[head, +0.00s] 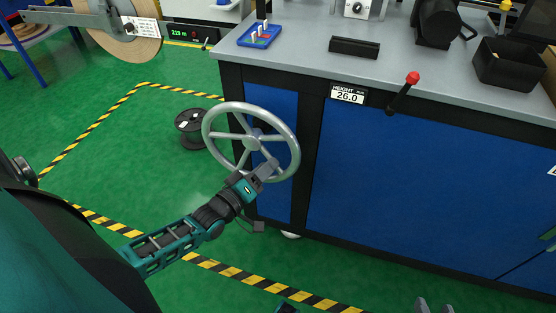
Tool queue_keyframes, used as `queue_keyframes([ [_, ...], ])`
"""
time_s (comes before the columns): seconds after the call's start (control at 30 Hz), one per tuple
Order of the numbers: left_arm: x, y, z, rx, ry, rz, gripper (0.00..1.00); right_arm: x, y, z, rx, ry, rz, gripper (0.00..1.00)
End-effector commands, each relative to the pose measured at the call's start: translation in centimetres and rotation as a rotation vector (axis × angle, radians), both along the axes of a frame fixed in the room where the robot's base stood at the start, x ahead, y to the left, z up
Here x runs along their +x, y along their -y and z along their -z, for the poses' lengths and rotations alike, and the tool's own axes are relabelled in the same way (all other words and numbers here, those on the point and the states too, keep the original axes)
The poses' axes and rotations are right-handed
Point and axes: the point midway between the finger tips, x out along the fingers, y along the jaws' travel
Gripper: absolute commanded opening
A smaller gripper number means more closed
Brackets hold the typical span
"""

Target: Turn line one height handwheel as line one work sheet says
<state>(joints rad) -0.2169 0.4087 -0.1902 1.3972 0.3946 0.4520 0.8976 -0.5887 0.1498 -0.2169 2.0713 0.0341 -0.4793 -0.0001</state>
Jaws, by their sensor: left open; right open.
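The grey spoked handwheel (208,130) stands upright at the left end of the blue-panelled bench. A height display (347,95) on the bench edge reads 26.0. My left gripper (268,170) is open at the lower right part of the wheel, overlapping its rim and a spoke; I cannot tell whether it touches. My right gripper (434,306) shows only its fingertips at the bottom edge, apart and empty, well away from the wheel. I cannot make out a line one work sheet.
A red-knobbed lever (412,78) sticks out right of the display. The bench top (310,40) holds a blue tray (250,41), a black block (354,47) and a black bin (500,66). A black spool (190,140) stands on the green floor behind the wheel.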

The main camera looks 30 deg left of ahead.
Motion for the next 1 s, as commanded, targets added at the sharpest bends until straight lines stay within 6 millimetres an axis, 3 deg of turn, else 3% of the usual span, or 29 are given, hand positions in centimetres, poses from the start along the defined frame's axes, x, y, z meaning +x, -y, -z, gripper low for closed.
queue_keyframes([
  [0.1,2.4,0.3,0.2,0.0,0.002,0.0,0.42,-0.1,-0.1,0.9,0.002,-0.007,0.0,0.43],
  [0.3,4.6,0.6,0.1,0.0,0.0,0.001,0.42,-0.1,-0.3,1.0,0.007,-0.011,-0.001,0.43],
  [0.7,5.2,0.6,0.1,0.0,-0.002,0.001,0.41,0.1,-0.4,0.6,0.011,-0.005,-0.003,0.43],
  [1.0,5.2,0.6,0.1,0.0,-0.002,0.001,0.12,0.0,-0.4,0.7,0.009,-0.006,-0.004,0.43],
])
